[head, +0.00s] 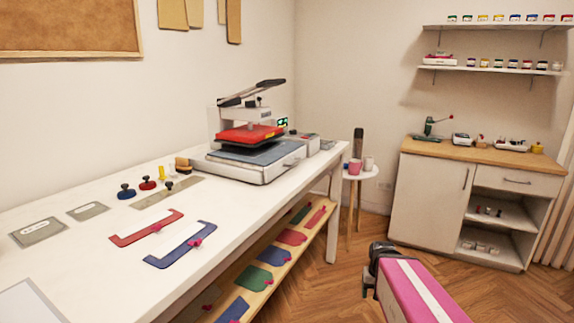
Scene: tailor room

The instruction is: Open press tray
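The heat press (231,137) stands at the far end of the long white table. Its red upper plate (248,134) is raised above the lower part. The press tray (262,155) has a flat dark blue-grey top and lies level under and in front of the red plate. The dark end of my pink arm, my gripper (377,266), is at the lower right over the floor, well apart from the press. Its fingers cannot be made out clearly.
The white table (100,245) holds red and blue brackets, stamps and plates. A shelf (258,275) with coloured pieces runs below. A small round stool (361,172) with cups stands beside the press end. A cabinet (430,195) stands at the back right. The wooden floor between is clear.

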